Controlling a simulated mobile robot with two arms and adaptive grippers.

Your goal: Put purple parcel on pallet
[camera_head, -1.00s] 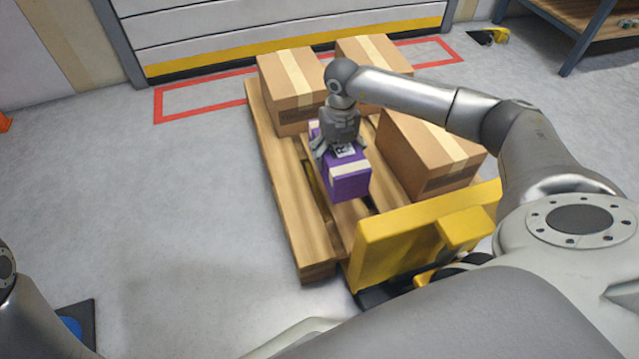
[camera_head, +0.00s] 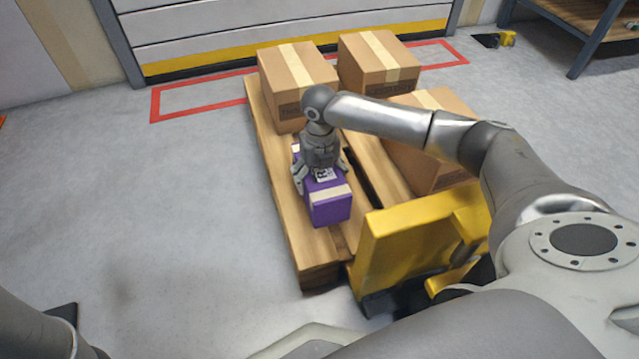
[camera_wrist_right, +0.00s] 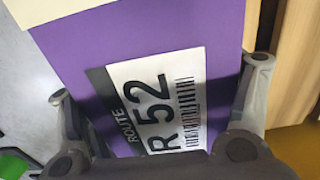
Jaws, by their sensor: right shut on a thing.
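The purple parcel (camera_head: 329,207) is at the left front part of the wooden pallet (camera_head: 290,225), in the head view. Its label and tape face up. My right gripper (camera_head: 320,182) is above it, with its fingers shut on the parcel's two sides. In the right wrist view the parcel (camera_wrist_right: 75,62) fills the middle, with a label reading "R 52", and a finger of the right gripper (camera_wrist_right: 160,108) shows on each side. I cannot tell whether the parcel's underside touches the pallet boards. My left gripper is not in view.
Brown cartons stand on the pallet at back left (camera_head: 300,85), back right (camera_head: 378,65) and right (camera_head: 420,165). A yellow pallet jack (camera_head: 405,240) is at the pallet's front. Bare boards show around the parcel. A shelf (camera_head: 590,25) stands at far right.

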